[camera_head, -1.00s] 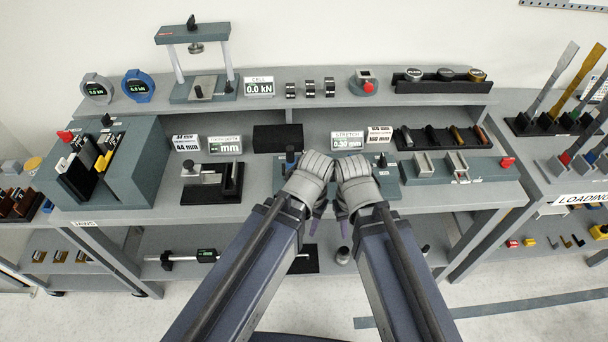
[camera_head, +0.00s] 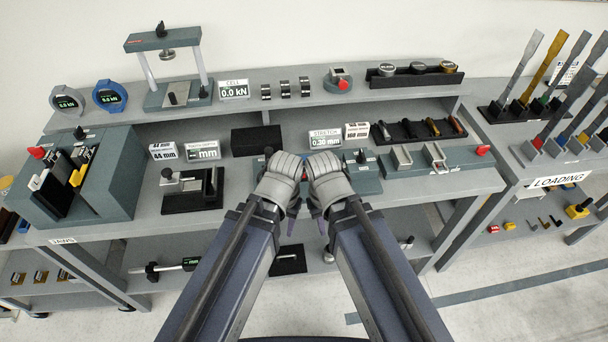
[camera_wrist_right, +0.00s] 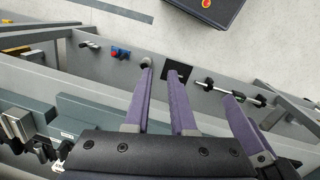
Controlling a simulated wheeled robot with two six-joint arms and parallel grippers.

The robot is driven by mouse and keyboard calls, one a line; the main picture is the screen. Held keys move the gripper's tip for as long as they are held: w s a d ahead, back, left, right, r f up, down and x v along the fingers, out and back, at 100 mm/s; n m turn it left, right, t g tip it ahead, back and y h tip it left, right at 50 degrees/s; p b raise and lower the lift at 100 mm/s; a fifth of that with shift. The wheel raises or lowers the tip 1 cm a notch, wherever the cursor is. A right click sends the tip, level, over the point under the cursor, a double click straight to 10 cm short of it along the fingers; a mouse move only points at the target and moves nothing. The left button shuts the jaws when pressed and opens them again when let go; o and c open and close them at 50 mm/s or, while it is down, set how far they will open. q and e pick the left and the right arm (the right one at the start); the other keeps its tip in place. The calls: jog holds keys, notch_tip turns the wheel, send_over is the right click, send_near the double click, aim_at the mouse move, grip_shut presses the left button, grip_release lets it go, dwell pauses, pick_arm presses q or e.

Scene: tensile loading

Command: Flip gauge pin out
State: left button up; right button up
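No gauge pin can be told apart for sure. A teal fixture (camera_head: 362,172) with a small black knob stands before the "STRETCH 0.30 mm" display (camera_head: 325,139) in the head view, partly hidden by my right wrist. My right gripper (camera_head: 319,214) points down at the bench's front edge, close beside my left gripper (camera_head: 290,224). In the right wrist view, two purple fingers of my right gripper (camera_wrist_right: 160,70) stand apart with nothing between them. One purple finger to their right appears to belong to my left gripper. Its opening cannot be told.
A black-based gauge stand (camera_head: 192,191) and a teal jaw rack (camera_head: 100,185) stand to the left. A teal block with metal brackets (camera_head: 440,160) lies to the right. A caliper (camera_head: 165,268) lies on the lower shelf. The floor in front is clear.

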jog(key=w+a+r+t+p, duration=0.1)
jog(key=w+a+r+p, duration=0.1)
jog(key=w+r+p, duration=0.2)
jog(key=w+a+r+t+y+p, duration=0.1)
jog(key=w+r+p, duration=0.3)
jog(key=w, duration=0.5)
jog(key=w+a+r+m+t+y+p, duration=0.1)
jog(key=w+a+r+p, duration=0.2)
jog(key=w+r+p, duration=0.1)
jog(key=shift+w+a+r+t, duration=0.1)
jog(key=shift+w+r+t, duration=0.2)
jog(key=shift+w, duration=0.4)
jog(key=shift+w+a+r+t, duration=0.1)
jog(key=shift+w+r, duration=0.25)
jog(key=shift+w, duration=0.35)
grip_shut()
jog(key=shift+w+r+p, duration=0.2)
jog(key=shift+w+p, duration=0.1)
jog(key=shift+w, duration=0.2)
